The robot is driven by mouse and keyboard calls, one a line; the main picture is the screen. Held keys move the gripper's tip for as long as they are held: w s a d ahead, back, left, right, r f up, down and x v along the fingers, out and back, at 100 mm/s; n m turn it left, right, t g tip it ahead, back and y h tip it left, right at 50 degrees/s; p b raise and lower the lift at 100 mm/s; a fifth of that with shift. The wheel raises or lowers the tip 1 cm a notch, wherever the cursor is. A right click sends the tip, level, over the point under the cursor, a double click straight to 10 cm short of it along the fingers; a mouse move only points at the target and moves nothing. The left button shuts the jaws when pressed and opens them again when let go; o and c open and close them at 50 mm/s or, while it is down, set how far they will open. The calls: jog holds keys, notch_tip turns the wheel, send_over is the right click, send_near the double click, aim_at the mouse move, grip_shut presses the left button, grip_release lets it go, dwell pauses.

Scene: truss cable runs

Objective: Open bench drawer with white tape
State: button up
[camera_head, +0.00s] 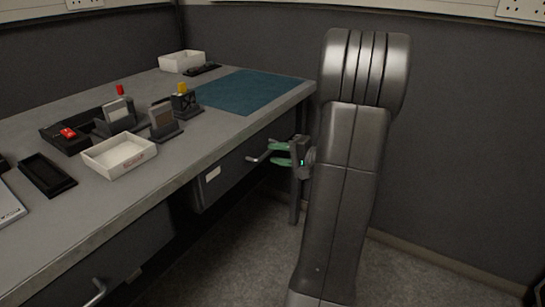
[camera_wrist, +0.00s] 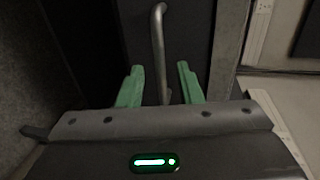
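The bench drawer (camera_head: 232,168) has a dark front under the worktop, with a small white tape (camera_head: 213,173) on its left part. Its grey bar handle (camera_head: 258,157) sits on the right part of the front; a bar handle also shows in the wrist view (camera_wrist: 158,42). My gripper (camera_head: 279,154) is at the handle. Its two green fingers (camera_wrist: 160,70) are apart, with the bar running between them and a gap visible on both sides. The drawer looks closed. The wrist view does not show the tape.
Another handle (camera_head: 96,292) is at the lower left under the bench. The worktop (camera_head: 150,190) holds a white bin (camera_head: 119,154), small devices, a black tray (camera_head: 46,174) and a teal mat (camera_head: 243,91). Open floor (camera_head: 235,262) lies in front of the drawer.

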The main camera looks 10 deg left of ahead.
jog(key=shift+x, duration=1)
grip_shut()
